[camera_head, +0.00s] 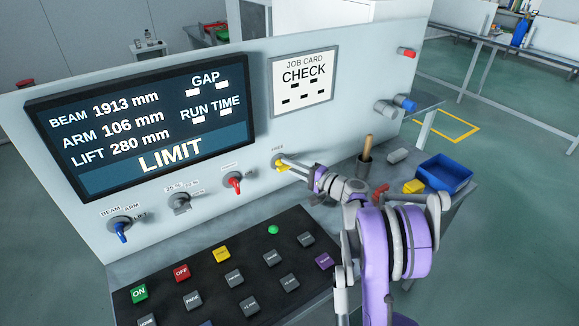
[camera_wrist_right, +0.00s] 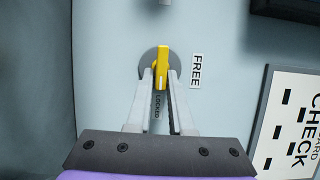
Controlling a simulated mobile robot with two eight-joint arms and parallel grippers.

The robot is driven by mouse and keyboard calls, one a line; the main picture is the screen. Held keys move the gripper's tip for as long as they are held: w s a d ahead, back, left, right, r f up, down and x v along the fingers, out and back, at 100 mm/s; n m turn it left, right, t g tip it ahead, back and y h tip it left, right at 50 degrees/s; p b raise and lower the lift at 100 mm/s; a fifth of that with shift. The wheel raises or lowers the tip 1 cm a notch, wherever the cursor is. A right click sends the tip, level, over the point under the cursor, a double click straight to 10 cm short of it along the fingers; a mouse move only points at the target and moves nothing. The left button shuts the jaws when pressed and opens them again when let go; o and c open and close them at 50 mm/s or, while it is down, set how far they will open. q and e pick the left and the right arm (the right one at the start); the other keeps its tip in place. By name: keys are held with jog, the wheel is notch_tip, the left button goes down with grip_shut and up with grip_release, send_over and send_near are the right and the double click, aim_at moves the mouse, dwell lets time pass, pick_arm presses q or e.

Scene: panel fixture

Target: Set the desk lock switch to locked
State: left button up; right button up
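The desk lock switch is a yellow lever on a grey round base, low on the upright panel; it shows in the head view (camera_head: 280,165) and in the wrist view (camera_wrist_right: 162,62). A FREE label (camera_wrist_right: 197,70) stands beside its base in the wrist view. A LOCKED label (camera_wrist_right: 156,106) shows between my fingers, and the lever's long end points towards it. My right gripper (camera_head: 287,163) reaches the lever, also in the wrist view (camera_wrist_right: 161,76), with a fingertip close against each side; it looks shut on it. My left gripper is not in view.
The display (camera_head: 150,120) reads LIMIT. A red switch (camera_head: 234,182), a grey one (camera_head: 181,203) and a blue one (camera_head: 121,231) line the panel. Below is a black button board (camera_head: 215,285). A brown-handled tool in a cup (camera_head: 365,165) and a blue bin (camera_head: 444,174) stand to the right.

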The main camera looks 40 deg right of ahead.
jog(key=o, duration=0.4)
jog(key=shift+c, duration=0.2)
jog(key=v, duration=1)
jog(key=shift+s, duration=0.4)
jog(key=shift+d, duration=0.1)
